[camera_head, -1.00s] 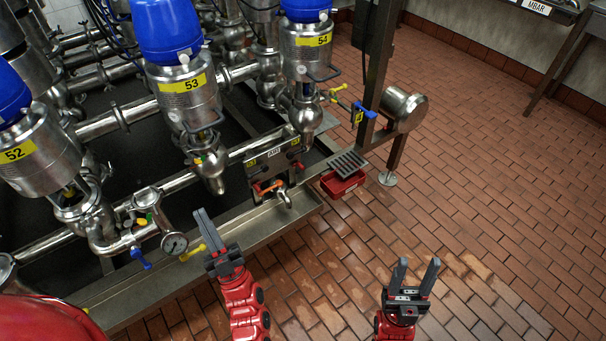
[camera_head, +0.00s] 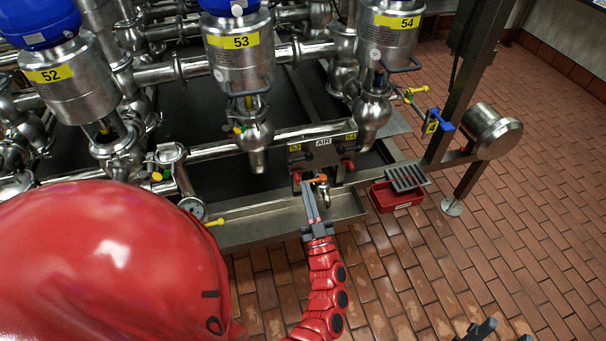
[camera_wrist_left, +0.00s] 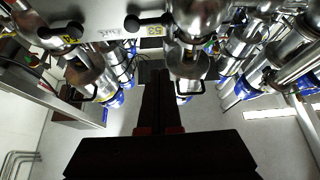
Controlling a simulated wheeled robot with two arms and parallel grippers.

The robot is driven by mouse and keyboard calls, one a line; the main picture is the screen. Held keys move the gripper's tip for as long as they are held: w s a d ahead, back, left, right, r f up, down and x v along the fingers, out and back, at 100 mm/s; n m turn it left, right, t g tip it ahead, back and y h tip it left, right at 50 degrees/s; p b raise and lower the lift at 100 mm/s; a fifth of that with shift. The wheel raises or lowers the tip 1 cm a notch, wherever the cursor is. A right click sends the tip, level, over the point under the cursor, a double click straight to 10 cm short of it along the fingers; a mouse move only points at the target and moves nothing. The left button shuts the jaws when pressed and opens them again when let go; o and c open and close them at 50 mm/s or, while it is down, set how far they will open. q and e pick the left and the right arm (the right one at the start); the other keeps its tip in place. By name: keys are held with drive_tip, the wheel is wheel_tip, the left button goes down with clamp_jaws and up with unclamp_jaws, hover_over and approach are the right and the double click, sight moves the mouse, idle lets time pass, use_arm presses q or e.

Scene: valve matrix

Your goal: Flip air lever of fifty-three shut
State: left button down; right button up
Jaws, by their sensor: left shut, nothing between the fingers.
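The air panel (camera_head: 323,143) is a grey box with an AIR label and yellow 53 and 54 tags. Its 53 tag (camera_head: 295,147) is on the left side, with a dark and red lever (camera_head: 297,163) by it, partly hard to make out. My left gripper (camera_head: 306,186) is shut and empty, its tips just below the 53 side of the panel; I cannot tell whether they touch. In the left wrist view the panel appears inverted at the top, with the 53 tag (camera_wrist_left: 155,30) and a dark knob (camera_wrist_left: 132,22). My right gripper (camera_head: 506,331) is open at the bottom edge, mostly cut off.
Steel valve 53 (camera_head: 240,65) stands behind the panel, with valves 52 (camera_head: 75,85) and 54 (camera_head: 390,45) either side. An orange part (camera_head: 319,178) and spout hang under the panel. A red bin (camera_head: 397,197) sits to the right. Tiled floor is open at right.

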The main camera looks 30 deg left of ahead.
sight(300, 159)
use_arm(q)
drive_tip(key=x, duration=1)
drive_tip(key=shift+w+f+b, duration=0.2)
drive_tip(key=shift+f+b, duration=0.45)
drive_tip(key=shift+f, duration=1.45)
